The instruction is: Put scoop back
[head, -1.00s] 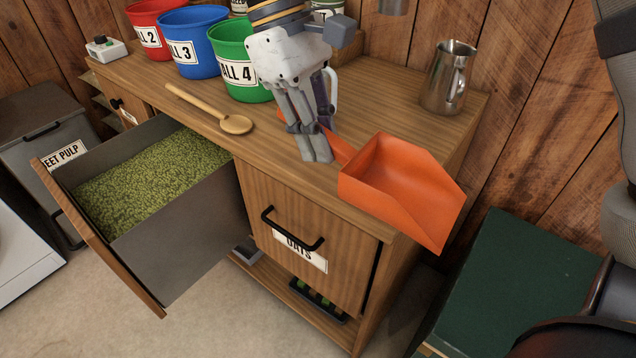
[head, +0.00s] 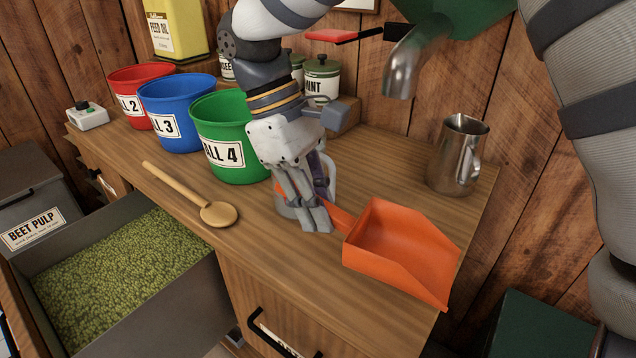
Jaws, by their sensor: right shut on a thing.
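The orange scoop (head: 400,248) has its open pan over the right front part of the wooden counter (head: 270,240). My right gripper (head: 316,222) is shut on the scoop's handle, which is mostly hidden by the fingers. The pan points right, toward the counter's front corner. I cannot tell whether it touches the wood. An open drawer of green pellets (head: 130,275) stands at the lower left. My left gripper is not in view.
Red (head: 145,95), blue (head: 178,115) and green (head: 228,140) buckets stand behind a wooden spoon (head: 195,200). A grey cup-like thing is partly hidden behind my right gripper.

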